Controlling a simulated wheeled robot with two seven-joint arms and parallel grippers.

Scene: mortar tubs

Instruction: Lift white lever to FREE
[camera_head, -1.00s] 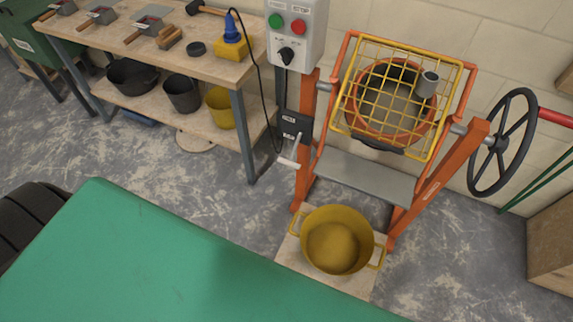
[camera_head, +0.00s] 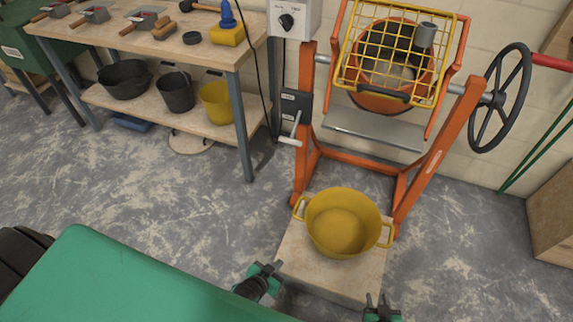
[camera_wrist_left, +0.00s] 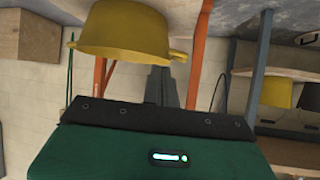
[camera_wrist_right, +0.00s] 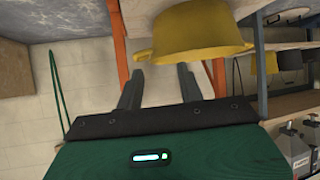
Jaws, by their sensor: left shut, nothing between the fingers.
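The white lever (camera_head: 290,142) sticks out from a dark box (camera_head: 296,105) on the mixer's left orange post. Its thin rod slants down to a white grip; the box's small labels are too small to read. My left gripper (camera_head: 272,270) is low in front, below the lever and left of the yellow tub. It is shut and empty, and its fingers show together in the left wrist view (camera_wrist_left: 162,85). My right gripper (camera_head: 382,302) is at the bottom edge, right of the tub's base. In the right wrist view (camera_wrist_right: 160,80) its fingers stand apart with nothing between them.
A yellow two-handled tub (camera_head: 343,222) stands on a pale block (camera_head: 330,275) before the orange mixer (camera_head: 440,150). A black handwheel (camera_head: 499,95) is at right. A workbench (camera_head: 130,45) with tools stands left of the lever. A cable hangs near the box.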

